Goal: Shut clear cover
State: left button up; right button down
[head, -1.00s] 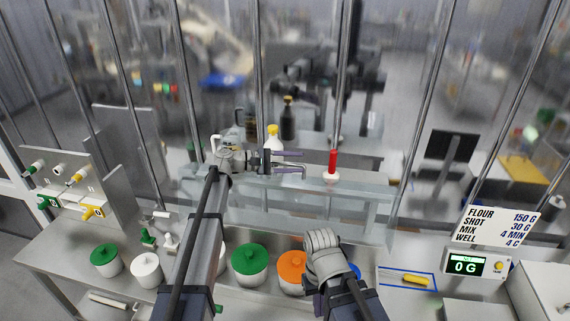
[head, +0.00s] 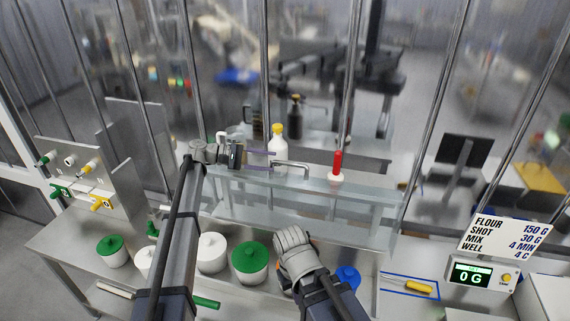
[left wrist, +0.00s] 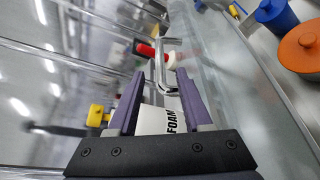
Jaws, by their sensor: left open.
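The clear cover (head: 340,188) is a long transparent panel across the back of the counter. Its bent metal handle (head: 305,168) also shows in the left wrist view (left wrist: 159,62). My left gripper (head: 270,162) is beside the handle on its left, with purple fingers pointing right. In the left wrist view my open left gripper (left wrist: 160,88) has the handle ahead, in line with the gap between its fingertips. Whether they touch cannot be told. My right arm's grey wrist (head: 294,250) is low in front of the cover; its fingers are hidden.
A yellow-capped white bottle (head: 278,150) and a red-topped item (head: 337,165) stand behind the cover. Green-lidded (head: 250,258) and white pots (head: 211,250) and a blue-lidded one (head: 347,276) line the counter. A scale display (head: 471,273) is at right. Vertical metal bars stand behind.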

aim_at(284, 163)
pick_arm(q)
jog(key=shift+b+x, duration=0.8)
jog(key=shift+x, duration=3.1)
jog(key=shift+c, duration=0.2)
grip_shut()
